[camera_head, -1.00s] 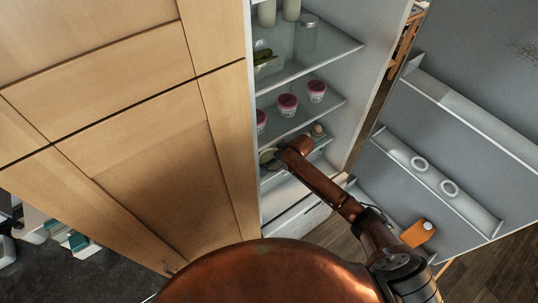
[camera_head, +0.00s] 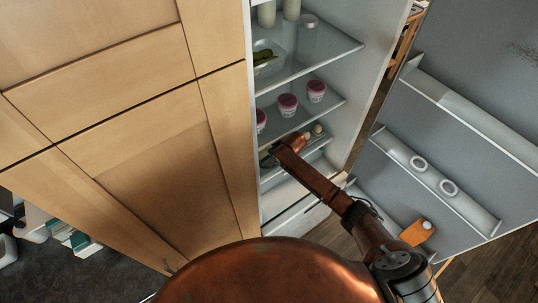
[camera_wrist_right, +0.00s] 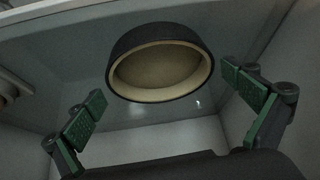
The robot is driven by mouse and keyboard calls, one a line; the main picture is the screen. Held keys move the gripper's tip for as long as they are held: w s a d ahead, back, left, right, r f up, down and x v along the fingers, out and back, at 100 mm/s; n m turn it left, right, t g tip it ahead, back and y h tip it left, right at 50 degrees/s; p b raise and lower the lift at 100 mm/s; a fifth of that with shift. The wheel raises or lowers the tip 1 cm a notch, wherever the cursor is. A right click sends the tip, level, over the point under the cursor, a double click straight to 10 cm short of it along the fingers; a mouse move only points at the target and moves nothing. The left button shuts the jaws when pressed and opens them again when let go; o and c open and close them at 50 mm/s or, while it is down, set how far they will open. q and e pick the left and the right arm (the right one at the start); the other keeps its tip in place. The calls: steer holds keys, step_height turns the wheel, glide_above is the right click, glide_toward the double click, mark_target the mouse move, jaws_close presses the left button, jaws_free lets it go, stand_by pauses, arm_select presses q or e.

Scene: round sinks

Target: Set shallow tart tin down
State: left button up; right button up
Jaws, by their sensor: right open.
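The shallow tart tin (camera_wrist_right: 160,65) shows in the right wrist view as a dark round tin with a cream inside, its open side towards the camera. My right gripper (camera_wrist_right: 163,86) is open, with one green-padded finger on each side of the tin and gaps between pads and tin. The tin appears to be on a fridge shelf; its contact underneath is hidden. In the head view my right gripper (camera_head: 270,158) reaches into the lower part of the open fridge, and the tin cannot be made out clearly. My left gripper is not in view.
Pink-lidded tubs (camera_head: 288,103) stand on the shelf above my gripper. Small pale round items (camera_head: 317,129) sit just right of it. A clear container (camera_head: 267,60) is higher up. The fridge door (camera_head: 470,120) stands open at right; wooden cabinets (camera_head: 130,130) are at left.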

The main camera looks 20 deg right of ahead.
mark_target(272, 161)
steer(key=v, duration=0.4)
steer(key=shift+d+r, duration=0.1)
steer(key=shift+r, duration=0.05)
steer(key=s+d+b, duration=0.1)
steer(key=s+d, duration=0.4)
steer(key=s, duration=0.6)
steer(key=shift+d+r, duration=0.3)
steer(key=shift+d, duration=0.1)
steer(key=shift+f, duration=0.1)
